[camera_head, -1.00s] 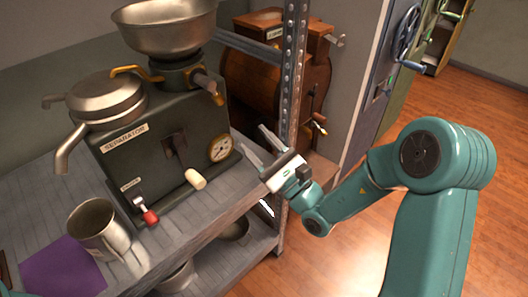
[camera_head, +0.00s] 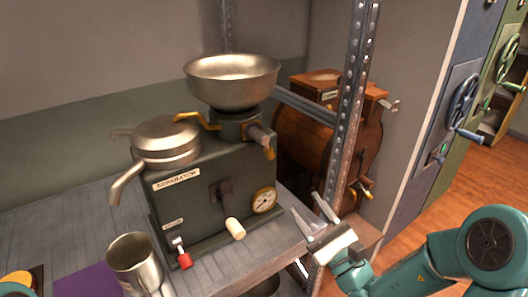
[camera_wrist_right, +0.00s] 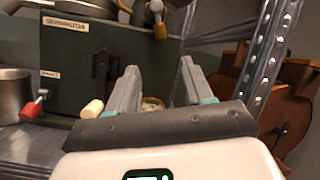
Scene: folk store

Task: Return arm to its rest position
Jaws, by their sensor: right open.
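My right gripper (camera_head: 314,212) is open and empty. In the head view it is at the front right edge of the metal shelf, right of the dark green separator (camera_head: 215,200). In the right wrist view its two fingers (camera_wrist_right: 158,85) stand apart, with the separator (camera_wrist_right: 70,65) behind them at the left. They hide part of the separator's gauge there. The teal right arm (camera_head: 440,262) comes in from the lower right. My left gripper is not in view.
A metal cup (camera_head: 134,262) and a purple sheet (camera_head: 88,282) are on the shelf at the left. A perforated metal post (camera_head: 350,110) rises close behind the gripper. A wooden barrel machine (camera_head: 300,138) is behind the post. Open wooden floor (camera_head: 490,170) is at the right.

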